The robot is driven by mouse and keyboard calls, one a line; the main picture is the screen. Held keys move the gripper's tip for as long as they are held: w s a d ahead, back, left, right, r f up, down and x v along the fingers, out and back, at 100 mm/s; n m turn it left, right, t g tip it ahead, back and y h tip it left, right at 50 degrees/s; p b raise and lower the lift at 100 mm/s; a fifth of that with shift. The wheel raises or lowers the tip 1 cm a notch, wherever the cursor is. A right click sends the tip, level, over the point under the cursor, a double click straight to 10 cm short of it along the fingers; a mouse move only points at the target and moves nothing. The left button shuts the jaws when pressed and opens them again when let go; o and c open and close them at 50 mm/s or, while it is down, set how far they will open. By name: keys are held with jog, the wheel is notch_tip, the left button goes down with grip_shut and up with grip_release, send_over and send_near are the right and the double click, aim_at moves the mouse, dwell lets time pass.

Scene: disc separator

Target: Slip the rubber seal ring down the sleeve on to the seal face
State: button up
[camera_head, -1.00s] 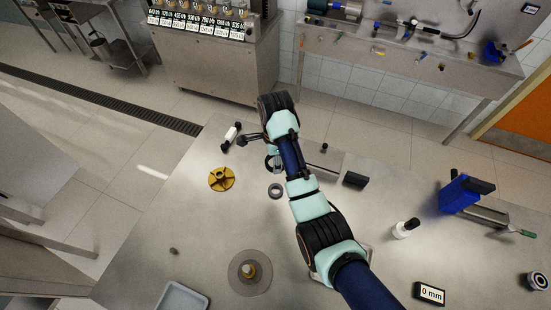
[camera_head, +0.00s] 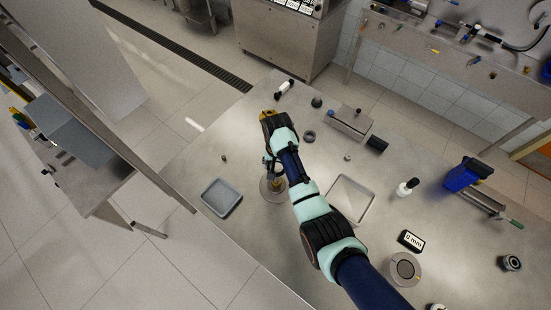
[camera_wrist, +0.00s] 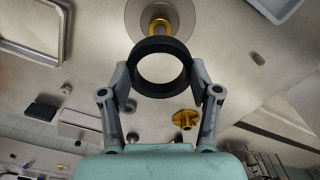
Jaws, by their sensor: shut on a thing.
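The black rubber seal ring (camera_wrist: 160,44) is gripped across its sides between the two fingertips of my gripper (camera_wrist: 160,68). In the wrist view the ring's hole is clear, with bare metal behind it. The brass-coloured sleeve (camera_wrist: 159,25) rises from the middle of a round grey disc (camera_wrist: 134,14), just beyond the ring's upper edge. The ring looks apart from the sleeve, not around it. In the head view my gripper (camera_head: 271,166) is over the disc (camera_head: 270,194), and my arm partly covers sleeve and ring. The seal face cannot be made out clearly.
A grey tray (camera_head: 221,197) stands left of the disc and a larger shallow tray (camera_head: 366,190) to its right. A brass vaned part (camera_wrist: 185,119), a dark ring (camera_head: 309,136) and a black block (camera_head: 377,144) lie on the bench. Open bench lies around the disc.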

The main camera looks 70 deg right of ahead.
jog(key=b, duration=0.5)
send_over(277, 181)
notch_tip(277, 181, down, 4)
jog(key=shift+w+d+f, duration=0.1)
jog(key=shift+f, duration=0.05)
jog(key=shift+f+b, duration=3.65)
jog(key=shift+f, duration=1.85)
jog(key=shift+f, duration=0.3)
jog(key=o, duration=1.2)
